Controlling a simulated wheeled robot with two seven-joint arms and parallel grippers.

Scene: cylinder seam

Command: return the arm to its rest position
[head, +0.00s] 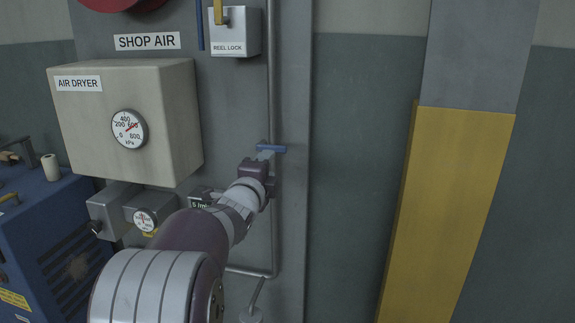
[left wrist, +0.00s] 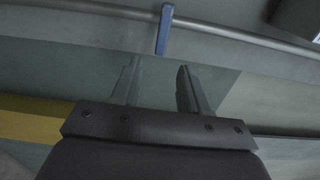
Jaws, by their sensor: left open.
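My left arm reaches in from the bottom of the head view, and its gripper (head: 264,158) is at the wall panel, just below a blue valve handle (head: 274,148). The handle lies crosswise to the vertical pipe (head: 271,75). In the left wrist view the two fingers of the gripper (left wrist: 158,70) are apart with nothing between them. The blue handle (left wrist: 164,30) shows beyond the fingertips, and a gap seems to lie between them. My right gripper is in neither view.
A beige air dryer box (head: 172,115) with a gauge juts out left of my arm. A blue machine (head: 60,235) stands at far left. A yellow and grey column (head: 450,190) stands right, with bare wall between.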

